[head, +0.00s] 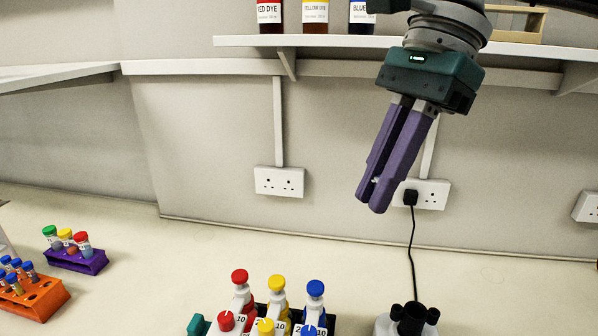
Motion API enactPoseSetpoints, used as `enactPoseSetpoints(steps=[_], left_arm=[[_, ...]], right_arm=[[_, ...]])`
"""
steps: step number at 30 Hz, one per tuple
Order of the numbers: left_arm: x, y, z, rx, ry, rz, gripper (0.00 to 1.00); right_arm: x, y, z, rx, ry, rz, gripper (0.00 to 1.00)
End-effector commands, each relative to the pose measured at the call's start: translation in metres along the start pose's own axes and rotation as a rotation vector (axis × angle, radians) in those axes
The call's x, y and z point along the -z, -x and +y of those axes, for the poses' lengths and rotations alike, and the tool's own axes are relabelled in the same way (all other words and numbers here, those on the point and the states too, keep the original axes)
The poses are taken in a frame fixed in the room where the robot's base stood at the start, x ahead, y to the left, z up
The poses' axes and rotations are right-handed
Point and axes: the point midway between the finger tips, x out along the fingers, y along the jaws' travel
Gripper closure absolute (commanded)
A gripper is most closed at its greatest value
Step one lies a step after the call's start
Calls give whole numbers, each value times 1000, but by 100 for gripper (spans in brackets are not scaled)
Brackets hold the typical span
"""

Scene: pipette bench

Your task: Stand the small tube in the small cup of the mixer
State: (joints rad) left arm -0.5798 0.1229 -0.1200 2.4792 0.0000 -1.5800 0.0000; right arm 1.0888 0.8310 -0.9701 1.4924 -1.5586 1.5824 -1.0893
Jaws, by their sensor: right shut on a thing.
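My right gripper (370,199) hangs high in front of the back wall, with its purple fingers pointing down and slightly left. The fingers are nearly together, and a small pale bit of the small tube (375,181) shows between them near the tips. The rest of the tube is hidden by the fingers. The mixer (385,325) stands at the bottom edge, below and a little right of the gripper. It has a pale body and black cups on top, and the frame cuts it off. A small black cup (433,315) shows at its right side. My left gripper is out of view.
Pipettes with red, yellow and blue tops (277,284) stand left of the mixer. A purple rack (82,261) and an orange rack (38,299) hold capped tubes at left. Dye bottles (315,12) stand on the shelf (340,42). A black cable (411,250) runs to the mixer.

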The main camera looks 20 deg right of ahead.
Motion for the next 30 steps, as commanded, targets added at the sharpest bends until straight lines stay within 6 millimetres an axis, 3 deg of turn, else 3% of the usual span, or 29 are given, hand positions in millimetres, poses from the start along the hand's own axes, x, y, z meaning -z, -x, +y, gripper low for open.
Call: enactPoseSetpoints(steps=[1,3,9,15,21,30], left_arm=[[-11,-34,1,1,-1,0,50],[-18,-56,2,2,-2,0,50],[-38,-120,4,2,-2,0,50],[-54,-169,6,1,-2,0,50],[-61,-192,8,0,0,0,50],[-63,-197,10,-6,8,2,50]], right_arm=[[23,-35,-6,47,-119,-1,100],[46,-57,-16,122,-298,1,100],[119,-116,-39,337,-804,5,100],[187,-158,-50,518,-1233,7,100],[226,-173,-53,618,-1472,8,100],[236,-179,-53,642,-1529,8,100]])
